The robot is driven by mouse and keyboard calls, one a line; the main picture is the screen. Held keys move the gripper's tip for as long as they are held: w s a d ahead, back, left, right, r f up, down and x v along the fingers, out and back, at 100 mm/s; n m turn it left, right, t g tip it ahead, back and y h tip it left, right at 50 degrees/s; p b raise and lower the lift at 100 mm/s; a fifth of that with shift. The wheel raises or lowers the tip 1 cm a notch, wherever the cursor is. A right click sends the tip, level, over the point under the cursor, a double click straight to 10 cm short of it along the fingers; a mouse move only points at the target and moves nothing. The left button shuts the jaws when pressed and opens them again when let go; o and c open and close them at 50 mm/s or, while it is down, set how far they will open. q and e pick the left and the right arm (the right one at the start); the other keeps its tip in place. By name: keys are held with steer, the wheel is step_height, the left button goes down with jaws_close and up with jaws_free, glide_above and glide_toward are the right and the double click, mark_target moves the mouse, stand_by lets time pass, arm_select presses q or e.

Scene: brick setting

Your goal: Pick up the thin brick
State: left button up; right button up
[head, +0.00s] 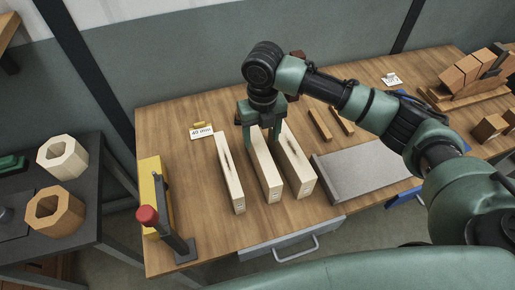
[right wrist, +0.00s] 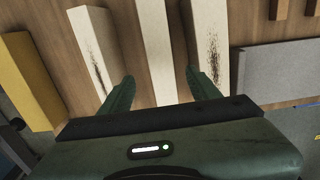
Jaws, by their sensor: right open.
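Three long pale bricks lie side by side on the wooden table (head: 185,130): a left one (head: 230,175), a middle one (head: 266,170) and a right one (head: 298,165). The left one looks slimmest in the head view, but I cannot tell for sure which is thinnest. My right gripper (head: 262,142) is open over the middle brick. In the right wrist view, the middle brick (right wrist: 157,50) shows between the open fingers (right wrist: 160,88), with the dark-streaked left brick (right wrist: 92,45) and right brick (right wrist: 209,45) outside them. Contact cannot be told. My left gripper is out of view.
A yellow block (head: 150,183) and a red-knobbed lever (head: 148,215) stand at the left edge. A grey plate (head: 360,172) lies right of the bricks, with small brown bars (head: 320,124) behind. A label card (head: 201,131) lies behind the left brick.

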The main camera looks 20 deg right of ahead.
mark_target(262, 151)
steer(key=shift+w+f, duration=0.1)
steer(key=shift+f, duration=0.25)
steer(key=shift+s+d+f+p, duration=0.1)
steer(key=shift+s+f+p, duration=0.2)
steer(key=shift+f, duration=0.3)
steer(key=shift+s+f+p, duration=0.15)
steer(key=shift+f+p, duration=0.2)
steer(key=shift+f, duration=0.2)
step_height(262, 151, down, 4)
steer(key=shift+w+r+p, duration=0.1)
steer(key=shift+w+p, duration=0.05)
steer(key=shift+p, duration=0.5)
steer(key=shift+f, duration=0.3)
steer(key=c, duration=1.2)
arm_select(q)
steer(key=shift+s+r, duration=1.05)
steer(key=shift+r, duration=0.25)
arm_select(e)
jaws_close()
steer(key=shift+w+r, duration=0.1)
steer(key=shift+w, duration=0.05)
